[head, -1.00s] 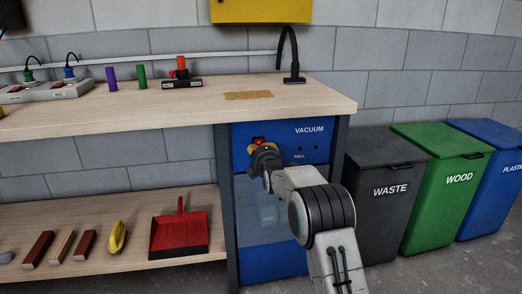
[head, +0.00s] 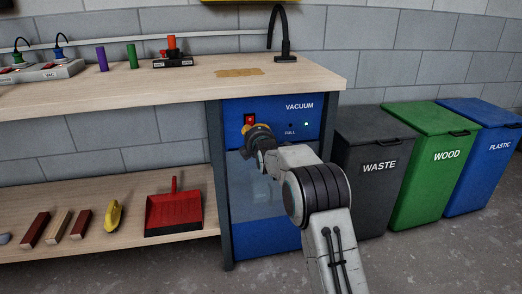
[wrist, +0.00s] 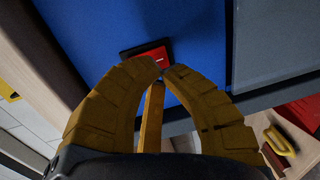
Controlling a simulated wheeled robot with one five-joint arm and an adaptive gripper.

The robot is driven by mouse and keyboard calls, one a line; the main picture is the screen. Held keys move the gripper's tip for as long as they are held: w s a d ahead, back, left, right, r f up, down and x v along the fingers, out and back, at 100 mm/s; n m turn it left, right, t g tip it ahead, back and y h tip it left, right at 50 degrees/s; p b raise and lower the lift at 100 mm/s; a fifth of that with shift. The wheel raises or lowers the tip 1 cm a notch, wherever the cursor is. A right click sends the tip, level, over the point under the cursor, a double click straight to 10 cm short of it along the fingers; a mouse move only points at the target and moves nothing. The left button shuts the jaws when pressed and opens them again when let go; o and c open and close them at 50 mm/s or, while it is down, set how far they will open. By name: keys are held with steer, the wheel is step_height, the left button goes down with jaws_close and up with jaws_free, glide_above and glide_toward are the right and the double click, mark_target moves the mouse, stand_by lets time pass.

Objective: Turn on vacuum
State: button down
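The blue vacuum cabinet (head: 262,108), labelled VACUUM, stands under the right end of the workbench. Its red rocker switch (head: 249,119) sits in a black frame at the upper left of the panel. A small green light (head: 306,124) glows at the panel's right; the spot above FULL is dark. My gripper (head: 251,131) is just below the switch and holds nothing. In the wrist view its yellow fingers (wrist: 161,69) are shut, tips together, in front of the lower edge of the switch (wrist: 153,57). I cannot tell whether they touch it.
A black hose (head: 282,35) rises from the benchtop (head: 190,80). Black WASTE (head: 375,150), green WOOD (head: 430,150) and blue PLASTIC (head: 485,140) bins stand to the right. A red dustpan (head: 174,212) and wood pieces lie on the lower shelf. Floor in front is clear.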

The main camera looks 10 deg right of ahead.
steer(key=shift+s+p, duration=0.65)
steer(key=shift+s, duration=4.45)
steer(key=s+r+m+g+p, duration=0.6)
steer(key=s+r+m+p, duration=0.2)
steer(key=s+r+p, duration=0.9)
steer(key=s+r+m+g+p, duration=0.3)
steer(key=s+p, duration=0.6)
steer(key=s, duration=0.6)
steer(key=s+r+m+g+p, duration=0.4)
steer(key=s+r+m+p, duration=0.3)
steer(key=s, duration=0.8)
step_height(320, 180, up, 2)
steer(key=p, duration=0.3)
